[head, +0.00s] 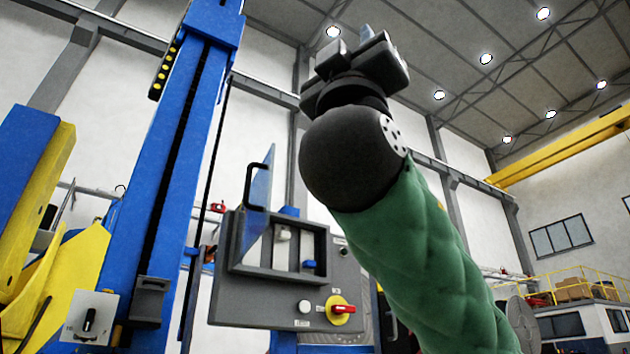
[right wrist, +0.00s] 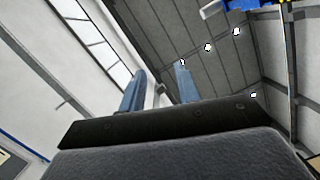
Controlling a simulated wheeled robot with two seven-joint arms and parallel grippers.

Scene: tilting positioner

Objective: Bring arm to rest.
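My right arm, in a green sleeve, rises from the lower right of the head view. Its right gripper (head: 352,42) is held high at the top centre and points up, clear of everything around it. In the right wrist view its two bluish fingers (right wrist: 159,88) stand apart with nothing between them. My left gripper is in neither view.
Behind my arm stands a grey control panel (head: 226,300) with a red and yellow rotary switch (head: 341,309). A tall blue column (head: 165,190) and yellow machine parts (head: 75,270) stand on the left. A white vehicle (head: 590,325) is far right. The air around the gripper looks free.

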